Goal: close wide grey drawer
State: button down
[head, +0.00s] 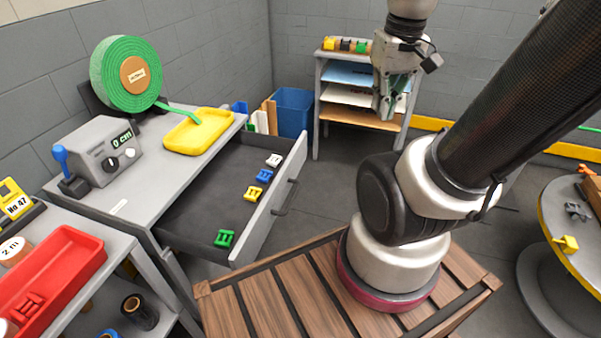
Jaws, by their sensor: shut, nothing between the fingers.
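The wide grey drawer (272,214) stands pulled out from the grey workbench at the left. Its front panel has a dark handle (287,198) facing right. Inside the drawer lie a white block (274,160), a blue block (264,176), a yellow block (253,194) and a green block (224,238). My gripper (385,112) is shut and empty. It hangs in the air, fingers down, at the upper right of the drawer in the picture, apart from the handle, in front of the shelf rack.
The workbench (118,203) carries a yellow tray (198,131), a green roll (126,74) and a grey control box (100,148). A blue bin (293,112) stands behind the drawer. A shelf rack (317,107) stands at the back. Open floor lies between drawer and rack.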

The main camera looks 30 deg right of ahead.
jog(key=w+d+f+m+g+y, duration=0.2)
jog(key=d+f+m+g, duration=0.15)
jog(key=f, duration=0.35)
jog(key=m+t+y, duration=1.1)
jog(key=m+t, duration=0.4)
jog(key=m, duration=0.6)
send_near(299, 163)
jog(key=x, duration=0.7)
jog(key=shift+w+d+f, duration=0.15)
jog(key=shift+f, duration=0.1)
